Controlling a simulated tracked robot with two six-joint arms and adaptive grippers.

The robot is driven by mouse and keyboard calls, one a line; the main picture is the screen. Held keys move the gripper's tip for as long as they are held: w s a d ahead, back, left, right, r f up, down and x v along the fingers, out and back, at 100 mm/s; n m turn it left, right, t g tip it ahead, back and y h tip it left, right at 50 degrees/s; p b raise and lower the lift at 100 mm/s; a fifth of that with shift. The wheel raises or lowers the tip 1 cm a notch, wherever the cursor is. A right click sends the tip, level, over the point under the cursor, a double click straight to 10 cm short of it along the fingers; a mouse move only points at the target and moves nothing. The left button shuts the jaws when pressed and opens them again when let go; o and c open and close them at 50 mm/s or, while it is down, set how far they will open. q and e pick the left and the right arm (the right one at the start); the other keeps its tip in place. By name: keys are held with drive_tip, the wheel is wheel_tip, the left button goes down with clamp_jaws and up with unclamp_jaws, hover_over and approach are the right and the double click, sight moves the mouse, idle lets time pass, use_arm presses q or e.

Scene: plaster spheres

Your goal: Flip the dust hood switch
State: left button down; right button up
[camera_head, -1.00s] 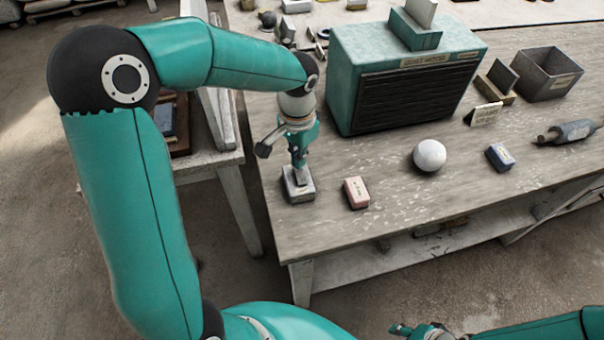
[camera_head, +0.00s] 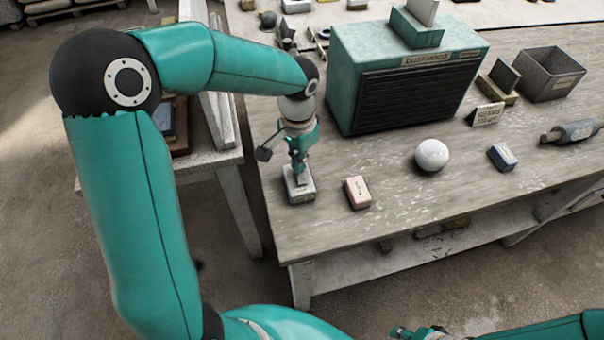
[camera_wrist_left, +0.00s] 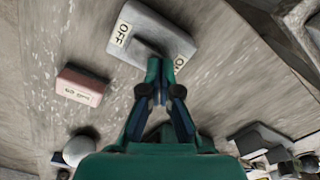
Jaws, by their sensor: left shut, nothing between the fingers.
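The switch box (camera_head: 299,193) is a small grey block at the near left corner of the workbench. In the left wrist view the switch box (camera_wrist_left: 165,28) has an OFF label at its left end and an ON label at its right end. A dark lever (camera_wrist_left: 147,49) shows between the labels, partly hidden by my fingertips. My left gripper (camera_head: 302,174) points down at the box, shut and empty. In the left wrist view its fingertips (camera_wrist_left: 160,68) are right at the lever; I cannot tell if they touch. My right gripper (camera_head: 405,332) shows only partly at the bottom edge.
The teal dust hood (camera_head: 420,98) with dark slats stands behind the switch. A pink block (camera_head: 357,192), a white sphere (camera_head: 431,155) and a blue block (camera_head: 503,157) lie to the right. A grey bin (camera_head: 551,74) stands at the back right. The bench (camera_head: 330,235) is bare in front.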

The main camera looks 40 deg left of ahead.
use_arm(q)
drive_tip(key=shift+f, duration=0.3)
drive_tip(key=shift+r, duration=0.1)
drive_tip(key=shift+r+p, duration=2.55)
drive_tip(key=shift+r, duration=0.9)
